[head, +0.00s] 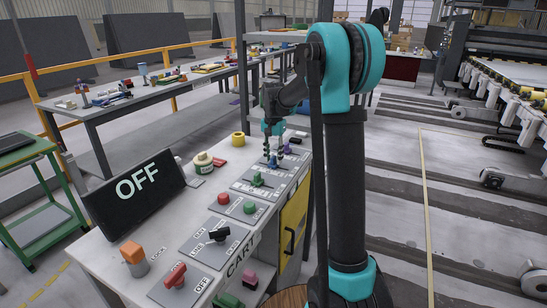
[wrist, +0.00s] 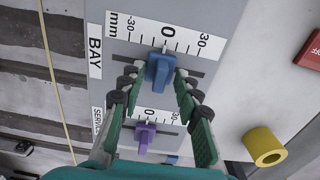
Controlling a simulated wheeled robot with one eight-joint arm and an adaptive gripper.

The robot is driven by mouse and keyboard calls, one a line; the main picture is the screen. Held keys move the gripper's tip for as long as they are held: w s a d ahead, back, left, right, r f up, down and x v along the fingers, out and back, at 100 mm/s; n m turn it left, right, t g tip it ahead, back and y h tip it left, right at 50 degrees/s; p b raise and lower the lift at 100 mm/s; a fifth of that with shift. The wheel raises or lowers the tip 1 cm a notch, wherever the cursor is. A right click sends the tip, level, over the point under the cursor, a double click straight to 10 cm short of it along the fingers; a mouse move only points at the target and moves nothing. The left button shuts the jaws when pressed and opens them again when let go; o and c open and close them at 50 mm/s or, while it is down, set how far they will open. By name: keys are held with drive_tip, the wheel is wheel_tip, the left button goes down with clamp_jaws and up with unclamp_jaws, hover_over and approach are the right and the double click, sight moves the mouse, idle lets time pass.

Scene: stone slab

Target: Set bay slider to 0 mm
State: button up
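The bay slider has a blue knob (wrist: 160,70) in a dark slot below a white mm scale (wrist: 168,34) running from -30 to 30. The knob's pale pointer stands at or very near the 0 mark; a small offset is hard to tell. My gripper (wrist: 158,78) has its two green fingers on either side of the blue knob. The right finger is close to the knob, and a small gap shows at the left one. In the head view my gripper (head: 272,157) is low over the panel, largely hiding the blue knob.
The service slider's purple knob (wrist: 144,136) stands just beyond the bay slider. A yellow ring (wrist: 265,146) and a red block (wrist: 310,50) lie beside the panel. The black display (head: 137,187) reads OFF. Nearer controls include a green knob (head: 257,180) and a black rotary switch (head: 219,234).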

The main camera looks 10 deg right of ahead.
sight(274, 157)
wheel_tip(274, 157, up, 12)
idle(0.4)
drive_tip(key=shift+s+f, duration=0.1)
drive_tip(key=shift+f, duration=0.05)
drive_tip(key=s+d+f+n, duration=0.1)
drive_tip(key=s+f, duration=0.1)
drive_tip(key=s, duration=0.2)
drive_tip(key=s+d+f+n+t, duration=0.1)
drive_tip(key=s+f, duration=0.2)
drive_tip(key=s, duration=0.1)
drive_tip(key=s+d+f, duration=0.1)
drive_tip(key=s+f, duration=0.2)
drive_tip(key=s, duration=0.1)
drive_tip(key=shift+s+d+f+n+t, duration=0.15)
drive_tip(key=shift+d+n+t, duration=0.1)
drive_tip(key=shift+n+t, duration=0.15)
drive_tip(key=s+d+f+n+t, duration=0.1)
drive_tip(key=s+f+n, duration=0.1)
drive_tip(key=s+f, duration=0.5)
drive_tip(key=s+d+f+n+t, duration=0.1)
drive_tip(key=s+f+n, duration=0.1)
drive_tip(key=s+f, duration=0.5)
drive_tip(key=s, duration=0.6)
drive_tip(key=shift+d, duration=0.35)
